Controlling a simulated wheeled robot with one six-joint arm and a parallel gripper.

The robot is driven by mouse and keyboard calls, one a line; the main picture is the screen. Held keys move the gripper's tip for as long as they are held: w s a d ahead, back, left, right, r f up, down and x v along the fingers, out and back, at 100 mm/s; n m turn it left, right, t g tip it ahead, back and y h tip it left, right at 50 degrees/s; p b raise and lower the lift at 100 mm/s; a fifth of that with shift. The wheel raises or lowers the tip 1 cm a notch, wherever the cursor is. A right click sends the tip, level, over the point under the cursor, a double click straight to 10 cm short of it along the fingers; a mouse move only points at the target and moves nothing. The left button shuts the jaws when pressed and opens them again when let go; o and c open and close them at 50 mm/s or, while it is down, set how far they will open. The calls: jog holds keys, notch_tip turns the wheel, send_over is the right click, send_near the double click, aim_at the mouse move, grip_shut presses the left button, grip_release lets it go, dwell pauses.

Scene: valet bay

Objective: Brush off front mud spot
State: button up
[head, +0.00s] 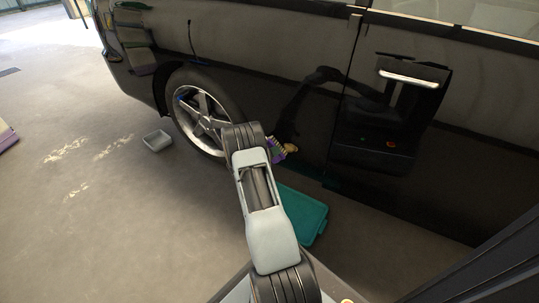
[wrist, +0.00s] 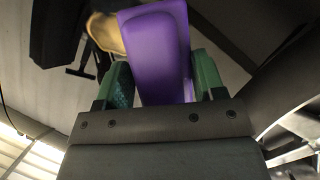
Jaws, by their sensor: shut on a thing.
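My gripper (wrist: 162,78) is shut on a purple brush (wrist: 158,45), held between its green fingers. In the head view the brush (head: 278,150) shows just right of my arm, with pale bristle-like stripes, close to the black car's lower side behind the wheel. My arm hides the gripper in the head view.
The black car (head: 270,60) fills the right and back, with a silver-spoked wheel (head: 203,113). A grey tray (head: 157,140) lies on the floor left of the wheel. A teal flat box (head: 305,215) lies beside my arm. The concrete floor at left is mostly clear.

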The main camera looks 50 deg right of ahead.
aim_at(279, 157)
jog(key=shift+w+d, duration=0.1)
jog(key=shift+d, duration=0.35)
jog(key=shift+s+d, duration=0.2)
jog(key=shift+s, duration=0.75)
jog(key=shift+s+d, duration=0.15)
jog(key=shift+s, duration=0.75)
jog(key=shift+s, duration=0.1)
jog(key=shift+s+d, duration=0.3)
jog(key=shift+s, duration=0.85)
jog(key=shift+s+d, duration=0.3)
jog(key=shift+s, duration=0.85)
jog(key=shift+s+d, duration=0.3)
jog(key=shift+s, duration=0.85)
jog(key=shift+w+a+r, duration=0.1)
jog(key=shift+w+a, duration=0.1)
jog(key=shift+w, duration=0.9)
jog(key=shift+w+a, duration=0.2)
jog(key=shift+w, duration=0.85)
jog(key=shift+w+a, duration=0.35)
jog(key=shift+w, duration=0.75)
jog(key=shift+w+a, duration=0.3)
jog(key=shift+w, duration=0.75)
jog(key=shift+w+a, duration=0.35)
jog(key=shift+w, duration=0.75)
